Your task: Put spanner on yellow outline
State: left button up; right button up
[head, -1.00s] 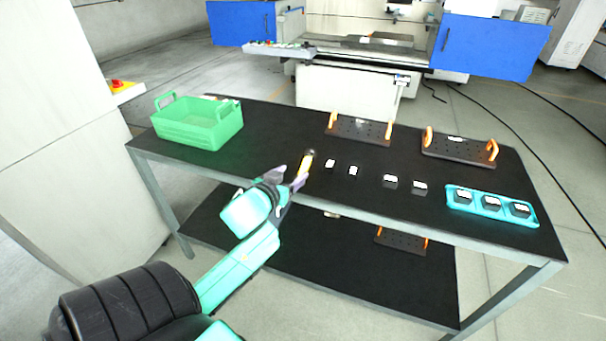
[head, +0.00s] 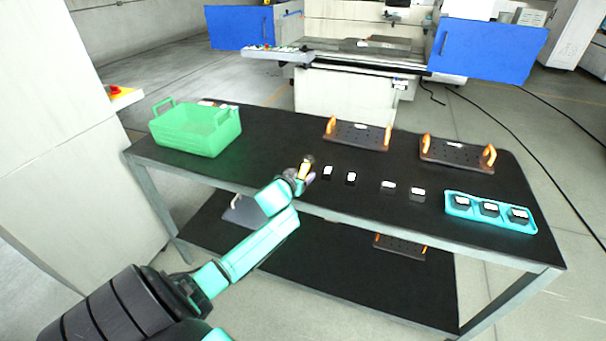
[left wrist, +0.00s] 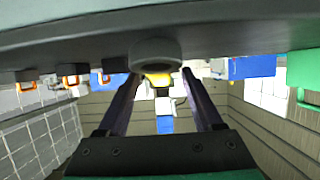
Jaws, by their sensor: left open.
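I cannot make out a separate yellow outline. My right gripper is not in view.
A green basket (head: 197,137) stands at the table's left end. Several small dark blocks with white tops (head: 351,179) lie right of the gripper. A cyan tray (head: 461,212) is at the right. Two plates with orange handles (head: 357,136) (head: 456,153) lie farther back. The black tabletop (head: 270,140) is clear behind the gripper.

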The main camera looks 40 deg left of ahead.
pick_arm(q)
jog(key=shift+s+d+r, duration=0.1)
jog(key=shift+c, duration=1.2)
grip_shut()
jog(key=shift+r, duration=0.1)
